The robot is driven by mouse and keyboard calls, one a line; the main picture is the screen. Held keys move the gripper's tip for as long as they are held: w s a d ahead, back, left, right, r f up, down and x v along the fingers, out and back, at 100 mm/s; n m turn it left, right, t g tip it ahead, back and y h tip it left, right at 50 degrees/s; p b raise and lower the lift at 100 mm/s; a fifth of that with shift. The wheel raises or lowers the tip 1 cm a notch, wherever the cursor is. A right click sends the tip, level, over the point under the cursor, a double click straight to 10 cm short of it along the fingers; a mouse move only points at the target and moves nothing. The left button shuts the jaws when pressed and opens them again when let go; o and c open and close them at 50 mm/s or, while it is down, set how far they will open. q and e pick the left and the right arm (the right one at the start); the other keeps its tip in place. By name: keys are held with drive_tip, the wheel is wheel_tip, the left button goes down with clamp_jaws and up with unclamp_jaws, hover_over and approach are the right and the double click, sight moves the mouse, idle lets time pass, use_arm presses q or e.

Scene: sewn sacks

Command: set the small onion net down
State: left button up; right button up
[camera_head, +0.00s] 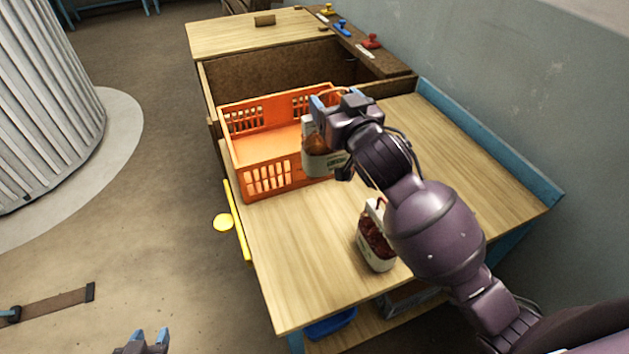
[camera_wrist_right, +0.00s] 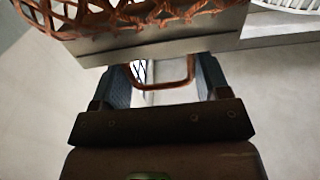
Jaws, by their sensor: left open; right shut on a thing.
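My right gripper (camera_head: 328,104) is shut on the brown handle of a small onion net (camera_head: 318,160) with a pale label band. The net hangs upright below the gripper, in front of the right part of the orange crate (camera_head: 285,181) in the head view. I cannot tell whether its bottom touches anything. In the right wrist view the handle is between the fingers (camera_wrist_right: 160,78), with orange-brown netting (camera_wrist_right: 130,15) and a pale band beyond. A second net (camera_head: 374,240) stands on the table, partly hidden by my arm. My left gripper (camera_head: 146,340) is open and empty, low at the left, off the table.
The wooden table (camera_head: 290,270) is bare at its front left. Behind the crate is a brown-walled recess (camera_head: 270,72). A blue rail (camera_head: 490,140) edges the right side. A yellow bar and knob (camera_head: 225,222) stick out at the left edge. Red and blue knobs stand at the back.

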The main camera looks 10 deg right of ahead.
hover_over(332, 166)
drive_tip(key=w, duration=0.2)
drive_tip(key=f, duration=0.6)
drive_tip(key=shift+s+d+b, duration=0.1)
drive_tip(key=shift+d+b, duration=0.15)
drive_tip(key=shift+b, duration=0.1)
wheel_tip(332, 166, down, 8)
drive_tip(key=shift+f+b, duration=0.1)
drive_tip(key=shift+b, duration=0.5)
drive_tip(key=shift+f, duration=0.75)
use_arm(q)
drive_tip(key=f, duration=0.2)
drive_tip(key=s+f+b, duration=0.1)
drive_tip(key=shift+f, duration=0.35)
use_arm(e)
wheel_tip(332, 166, down, 4)
use_arm(q)
drive_tip(key=shift+s+a, duration=0.1)
drive_tip(key=shift+s, duration=0.05)
